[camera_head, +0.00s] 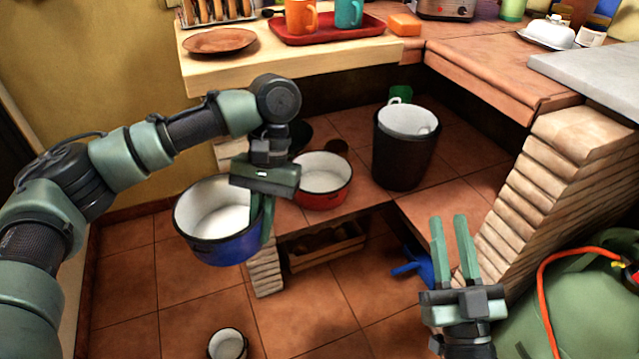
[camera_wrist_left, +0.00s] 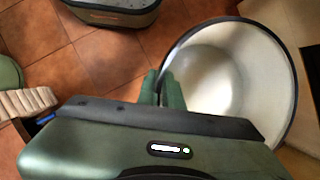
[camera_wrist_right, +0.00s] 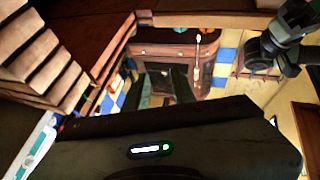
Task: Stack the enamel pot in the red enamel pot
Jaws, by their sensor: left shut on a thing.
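The blue enamel pot (camera_head: 218,240) with a white inside and dark rim hangs in the air at the left of the head view. My left gripper (camera_head: 266,220) is shut on its right wall. In the left wrist view the pot (camera_wrist_left: 285,62) shows its open white inside, beside the fingers (camera_wrist_left: 168,88). The red enamel pot (camera_head: 323,196) stands on the low tiled shelf, just right of my left gripper, and looks empty. My right gripper (camera_head: 453,222) is open and empty at the lower right, apart from both pots.
A black bin (camera_head: 402,160) with a white pot-like thing in its top stands right of the red pot. A wooden crate (camera_head: 325,246) sits under the shelf. A small white pot (camera_head: 228,344) is on the floor. The wooden counter (camera_head: 330,58) overhangs behind.

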